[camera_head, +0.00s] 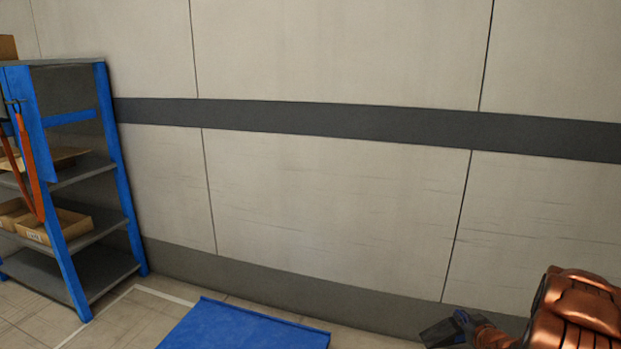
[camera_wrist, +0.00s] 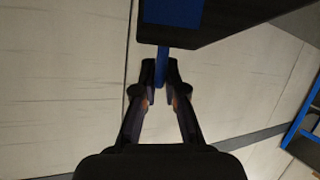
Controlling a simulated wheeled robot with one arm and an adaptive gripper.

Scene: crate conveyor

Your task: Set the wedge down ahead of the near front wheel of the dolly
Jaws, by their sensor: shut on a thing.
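The wedge (camera_head: 441,333) is a dark block with a blue grip part, at the lower right of the head view. My gripper (camera_head: 467,321) is shut on that blue part and holds the wedge in front of the wall. In the wrist view, the fingertips of my gripper (camera_wrist: 161,73) pinch the narrow blue tab, and the dark wedge (camera_wrist: 228,20) extends beyond them at the top. A flat blue deck (camera_head: 245,328), which looks like the dolly, shows at the bottom edge of the head view, left of the wedge. Its wheels are out of view.
A blue-framed shelf (camera_head: 65,252) with grey boards and cardboard boxes stands at the left; orange straps (camera_head: 32,170) hang on it. A pale wall (camera_head: 330,200) with a dark stripe closes the back. Tiled floor with a white line (camera_head: 163,295) lies between shelf and deck.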

